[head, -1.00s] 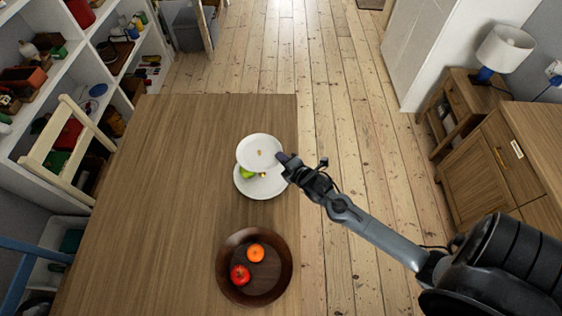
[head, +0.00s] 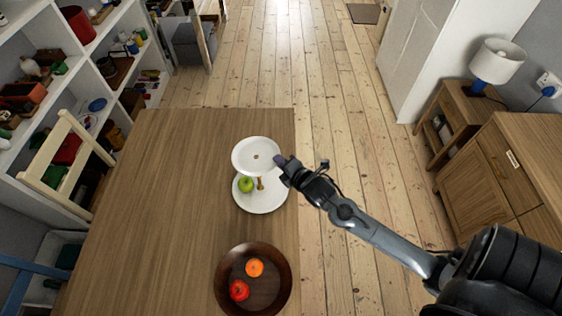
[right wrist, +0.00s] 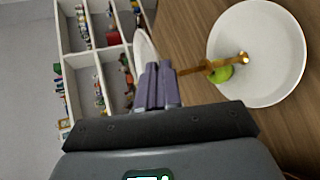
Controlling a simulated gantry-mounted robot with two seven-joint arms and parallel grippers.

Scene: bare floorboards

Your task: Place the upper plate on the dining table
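The white upper plate (head: 256,153) is held above the lower plate in the head view, apart from the post (head: 260,184). My right gripper (head: 283,163) is shut on its right rim. In the right wrist view the fingers (right wrist: 160,84) are close together, with the upper plate (right wrist: 145,48) seen nearly edge-on at their tips. The larger white lower plate (head: 270,206) stands on the dining table (head: 165,215) and also shows in the right wrist view (right wrist: 280,35). A green apple (head: 246,185) lies on it beside the gold post. My left gripper is not in view.
A dark brown bowl (head: 226,290) with an orange (head: 254,267) and a red fruit (head: 239,290) stands near the table's right edge. The table's left and middle are clear. A pale chair (head: 62,160) stands at the left edge. A wooden cabinet (head: 490,180) is at right.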

